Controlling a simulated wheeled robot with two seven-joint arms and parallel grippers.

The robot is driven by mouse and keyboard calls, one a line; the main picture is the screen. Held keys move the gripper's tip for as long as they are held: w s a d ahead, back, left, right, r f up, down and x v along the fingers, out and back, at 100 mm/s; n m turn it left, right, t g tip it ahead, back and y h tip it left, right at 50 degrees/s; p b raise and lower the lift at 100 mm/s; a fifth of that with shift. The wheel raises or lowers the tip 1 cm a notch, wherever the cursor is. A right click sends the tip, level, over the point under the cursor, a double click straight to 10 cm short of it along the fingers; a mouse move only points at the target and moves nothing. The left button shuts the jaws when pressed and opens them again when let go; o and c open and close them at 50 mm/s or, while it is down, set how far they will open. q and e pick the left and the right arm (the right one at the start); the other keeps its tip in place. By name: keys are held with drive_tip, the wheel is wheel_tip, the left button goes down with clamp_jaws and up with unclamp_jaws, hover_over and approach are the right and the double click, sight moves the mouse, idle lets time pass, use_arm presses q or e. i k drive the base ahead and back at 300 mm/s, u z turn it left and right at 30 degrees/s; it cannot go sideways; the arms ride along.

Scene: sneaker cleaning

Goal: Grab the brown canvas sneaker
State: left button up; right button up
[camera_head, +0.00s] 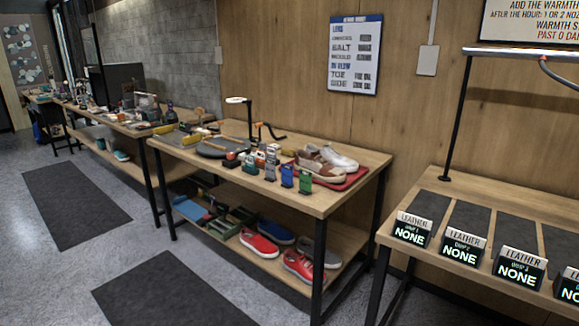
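The brown canvas sneaker (315,165) sits on a red tray (352,178) at the right end of the middle workbench, toe side towards the front right. A white sneaker (338,158) stands right behind it on the same tray, and the two look close together or touching. Neither of my grippers shows in the head view.
Small bottles (287,175) stand in front of the tray on the workbench (340,198). A lower shelf holds red shoes (259,246) and a blue shoe (275,232). A right-hand table carries several "LEATHER NONE" signs (412,229). The floor (80,281) in front is clear, with dark mats (165,292).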

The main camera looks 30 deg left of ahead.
sight(322, 170)
drive_tip(key=u, duration=0.9)
drive_tip(key=i, duration=1.3)
drive_tip(key=u, duration=0.55)
